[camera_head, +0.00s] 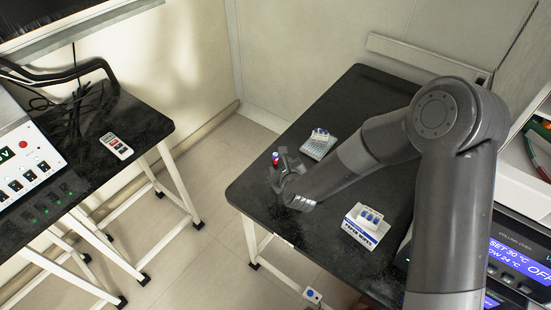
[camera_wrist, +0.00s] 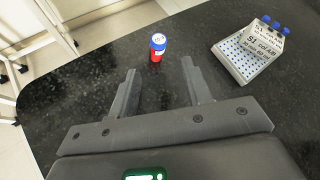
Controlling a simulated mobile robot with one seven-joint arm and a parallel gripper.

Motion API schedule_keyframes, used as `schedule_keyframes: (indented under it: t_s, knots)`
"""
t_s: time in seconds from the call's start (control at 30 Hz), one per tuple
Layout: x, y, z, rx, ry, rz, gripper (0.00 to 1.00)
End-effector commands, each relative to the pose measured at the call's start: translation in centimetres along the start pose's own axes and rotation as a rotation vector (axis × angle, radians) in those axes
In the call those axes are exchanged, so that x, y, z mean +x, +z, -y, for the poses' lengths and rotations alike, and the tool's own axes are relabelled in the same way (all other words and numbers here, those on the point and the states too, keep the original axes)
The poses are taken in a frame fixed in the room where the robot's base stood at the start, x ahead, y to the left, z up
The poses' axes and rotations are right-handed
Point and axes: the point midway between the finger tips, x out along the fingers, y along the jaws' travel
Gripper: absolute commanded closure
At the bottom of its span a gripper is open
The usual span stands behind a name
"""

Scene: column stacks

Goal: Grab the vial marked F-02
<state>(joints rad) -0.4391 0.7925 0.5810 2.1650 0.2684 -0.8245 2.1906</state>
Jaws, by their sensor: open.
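A small vial with a red body, a blue collar and a pale marked top (camera_wrist: 157,48) stands upright on the black table. It also shows in the head view as a red and blue vial (camera_head: 275,158) near the table's left edge. The marking on its top is too small to read. My gripper (camera_wrist: 159,70) is open and empty, its fingers pointing toward this vial. The vial stands just beyond the fingertips, roughly in line with the gap between them. In the head view my gripper (camera_head: 279,164) is low over the table beside the vial.
A white rack (camera_wrist: 238,62) carries a labelled box (camera_wrist: 262,46) with several blue-capped vials (camera_wrist: 275,25), right of the vial. The table's left edge (camera_head: 228,192) is close to my gripper.

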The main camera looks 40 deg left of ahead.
Motion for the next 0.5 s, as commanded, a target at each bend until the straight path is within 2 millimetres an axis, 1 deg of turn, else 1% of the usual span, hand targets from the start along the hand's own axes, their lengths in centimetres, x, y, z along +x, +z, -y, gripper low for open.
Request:
schedule_keyframes:
  t_s: [0.03, 0.1, 0.2, 0.33, 0.5]
  knots:
    - [0.6, 0.0, -0.4, 0.092, -0.018, 0.020, 0.55]
    - [1.1, 0.1, -0.5, 0.211, -0.045, 0.052, 0.55]
    - [1.6, 0.3, -0.7, 0.338, -0.070, 0.087, 0.55]
    - [1.9, 0.5, -0.7, 0.425, -0.086, 0.112, 0.55]
    - [3.1, 0.7, -0.6, 0.448, -0.090, 0.121, 0.55]
